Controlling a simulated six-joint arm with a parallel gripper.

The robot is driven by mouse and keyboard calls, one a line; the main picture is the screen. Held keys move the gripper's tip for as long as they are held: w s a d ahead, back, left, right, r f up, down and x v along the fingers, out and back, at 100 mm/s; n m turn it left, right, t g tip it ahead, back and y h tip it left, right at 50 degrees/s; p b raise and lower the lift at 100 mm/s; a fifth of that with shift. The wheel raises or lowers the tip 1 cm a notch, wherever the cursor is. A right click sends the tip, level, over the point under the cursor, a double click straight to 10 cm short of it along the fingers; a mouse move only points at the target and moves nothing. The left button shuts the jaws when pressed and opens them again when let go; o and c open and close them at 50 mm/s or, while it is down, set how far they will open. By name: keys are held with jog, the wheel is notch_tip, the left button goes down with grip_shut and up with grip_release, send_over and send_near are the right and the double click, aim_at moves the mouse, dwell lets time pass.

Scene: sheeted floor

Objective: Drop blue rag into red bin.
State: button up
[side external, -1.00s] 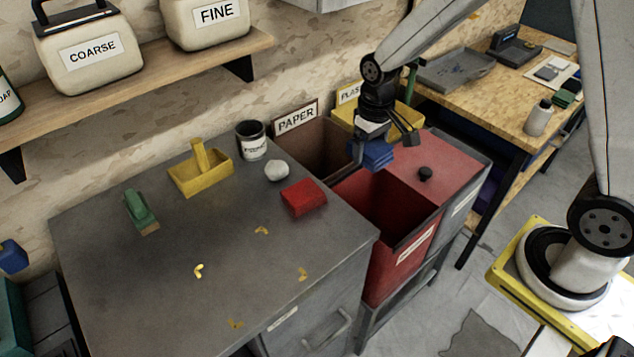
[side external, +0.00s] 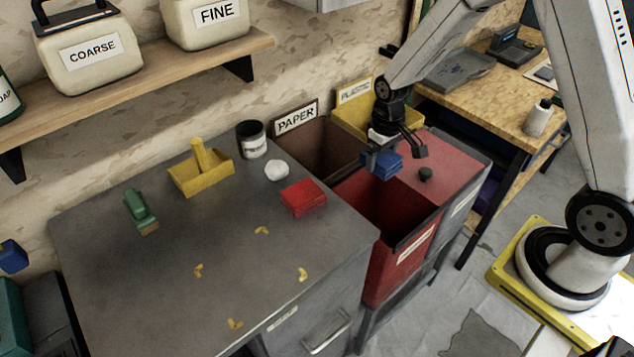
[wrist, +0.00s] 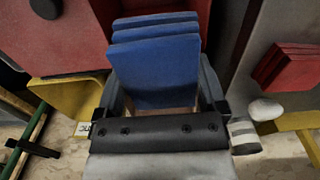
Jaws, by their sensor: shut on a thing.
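The blue rag (side external: 381,164) is a folded stack held in my gripper (side external: 396,152); it also fills the middle of the wrist view (wrist: 157,62). The jaws are shut on it. The red bin (side external: 402,250) stands at the right end of the grey bench, with a dark opening on its left part and a red lid with a black knob on its right part. The rag hangs above the back edge of the opening, near the lid. Part of the bin's rear edge is hidden behind the rag and gripper.
A brown PAPER bin (side external: 320,150) and a yellow PLASTIC bin (side external: 352,118) stand behind the red bin.

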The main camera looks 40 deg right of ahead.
jog(key=d+f, duration=0.1)
jog(key=f, duration=0.1)
jog(key=s+d+f, duration=0.1)
jog(key=d+f, duration=0.3)
jog(key=shift+s+d+f, duration=0.2)
jog(key=shift+d+f, duration=0.05)
jog(key=shift+f, duration=0.15)
jog(key=shift+f, duration=0.15)
jog(key=shift+f, duration=2.85)
jog(key=o, duration=0.9)
jog(key=shift+r, duration=0.2)
